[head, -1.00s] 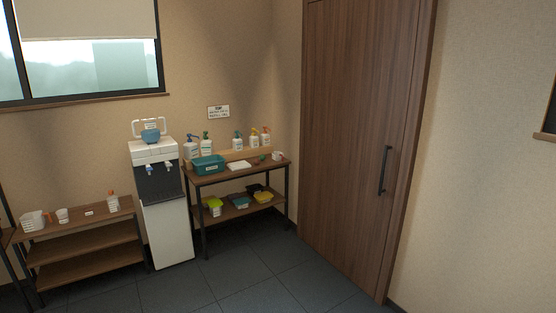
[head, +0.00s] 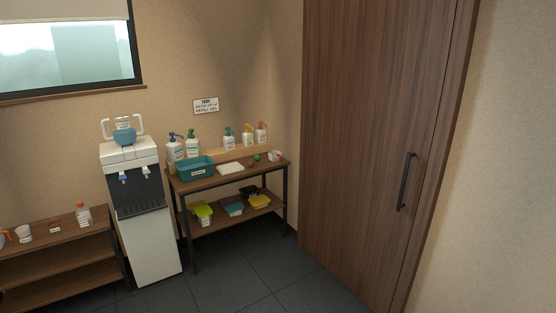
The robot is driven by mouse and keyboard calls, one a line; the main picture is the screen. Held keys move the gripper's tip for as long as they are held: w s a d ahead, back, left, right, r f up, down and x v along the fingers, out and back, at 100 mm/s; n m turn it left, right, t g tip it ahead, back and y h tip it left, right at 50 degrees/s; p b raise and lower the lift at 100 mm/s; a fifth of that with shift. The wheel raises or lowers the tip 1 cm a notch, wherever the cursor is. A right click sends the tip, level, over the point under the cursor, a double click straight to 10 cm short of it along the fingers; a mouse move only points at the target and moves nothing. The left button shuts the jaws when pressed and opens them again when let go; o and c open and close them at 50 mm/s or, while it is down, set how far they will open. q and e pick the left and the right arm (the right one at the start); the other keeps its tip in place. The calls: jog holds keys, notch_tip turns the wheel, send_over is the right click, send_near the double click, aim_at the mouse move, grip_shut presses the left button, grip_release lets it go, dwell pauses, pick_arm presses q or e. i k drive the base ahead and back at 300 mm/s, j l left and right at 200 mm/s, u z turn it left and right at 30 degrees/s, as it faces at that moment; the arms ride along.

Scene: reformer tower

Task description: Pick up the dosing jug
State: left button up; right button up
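No gripper of mine shows in the head view. I cannot tell for sure which vessel is the dosing jug. A white vessel with an orange handle (head: 4,235) stands on the low shelf unit at the left. It is cut off by the picture's left edge, so mostly its handle shows. A small white cup (head: 24,233) stands just right of it. Another small white cup or jug (head: 275,156) stands at the right end of the table by the door.
The low shelf unit (head: 75,250) also bears a bottle with an orange top (head: 83,214). A water dispenser (head: 145,245) stands between it and the table (head: 232,172), which holds pump bottles and a teal bin (head: 195,169). A wooden door (head: 365,140) is at right. Dark floor in front is clear.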

aim_at(276, 157)
jog(key=i, duration=3.05)
jog(key=i+l+u, duration=0.2)
jog(key=i, duration=0.45)
jog(key=i+l+u, duration=0.25)
jog(key=i, duration=0.4)
jog(key=i+l+u, duration=0.2)
jog(key=i, duration=0.4)
jog(key=i+l+u, duration=0.2)
jog(key=i+l, duration=0.25)
jog(key=i, duration=0.15)
